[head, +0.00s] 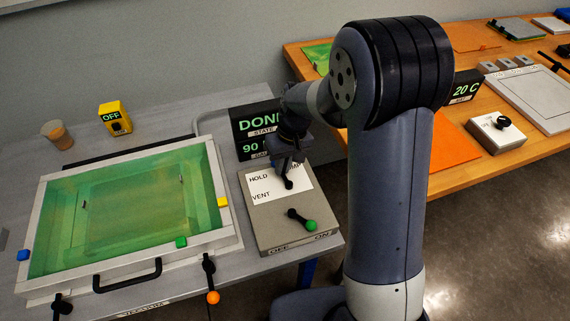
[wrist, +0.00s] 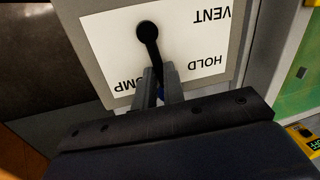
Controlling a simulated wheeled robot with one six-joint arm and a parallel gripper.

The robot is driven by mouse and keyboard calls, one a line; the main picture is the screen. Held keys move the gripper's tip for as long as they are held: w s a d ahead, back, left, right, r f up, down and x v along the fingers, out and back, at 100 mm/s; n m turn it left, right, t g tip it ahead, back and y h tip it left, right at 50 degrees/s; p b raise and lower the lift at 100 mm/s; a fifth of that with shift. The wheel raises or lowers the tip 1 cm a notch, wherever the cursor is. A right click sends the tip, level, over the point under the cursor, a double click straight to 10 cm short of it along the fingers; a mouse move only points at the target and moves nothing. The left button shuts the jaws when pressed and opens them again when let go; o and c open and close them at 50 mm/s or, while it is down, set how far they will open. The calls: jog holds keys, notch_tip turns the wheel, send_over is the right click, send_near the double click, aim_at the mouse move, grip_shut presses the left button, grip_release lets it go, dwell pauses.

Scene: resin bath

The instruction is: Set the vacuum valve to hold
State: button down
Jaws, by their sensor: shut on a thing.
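The vacuum valve is a black lever on a white label plate (head: 266,200) on the grey control box (head: 258,226). The plate reads HOLD, VENT and a partly hidden PUMP. My gripper (head: 289,163) is shut on the valve lever (wrist: 148,34) from above. In the wrist view the picture is upside down; the lever runs from its round pivot down between my fingers (wrist: 160,85), between the PUMP and HOLD words. A bit of blue shows between the fingertips. The lever's grip end is mostly hidden by the gripper.
A second lever with a green knob (head: 310,225) sits by OFF/ON marks, toward ON. Left is the resin bath (head: 226,232) with green liquid and a lid handle (head: 128,275). My arm covers part of the orange-topped bench behind.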

jog(key=n, duration=0.1)
jog(key=a+n, duration=0.1)
jog(key=n, duration=0.1)
jog(key=shift+s+a, duration=0.15)
jog(key=shift+s, duration=0.15)
jog(key=shift+s+a+n+g+h, duration=0.2)
jog(key=shift+s+a+n, duration=0.05)
jog(key=shift+n, duration=0.75)
jog(key=shift+s+a+n+g+h, duration=0.2)
jog(key=shift+s+a+n, duration=0.05)
jog(key=shift+n, duration=0.75)
jog(key=c, duration=1.5)
grip_release()
jog(key=r, duration=0.3)
jog(key=w+r, duration=0.1)
jog(key=r, duration=0.3)
jog(key=d+r, duration=0.1)
jog(key=r, duration=0.2)
jog(key=shift+w+r, duration=0.35)
jog(key=shift+w, duration=0.05)
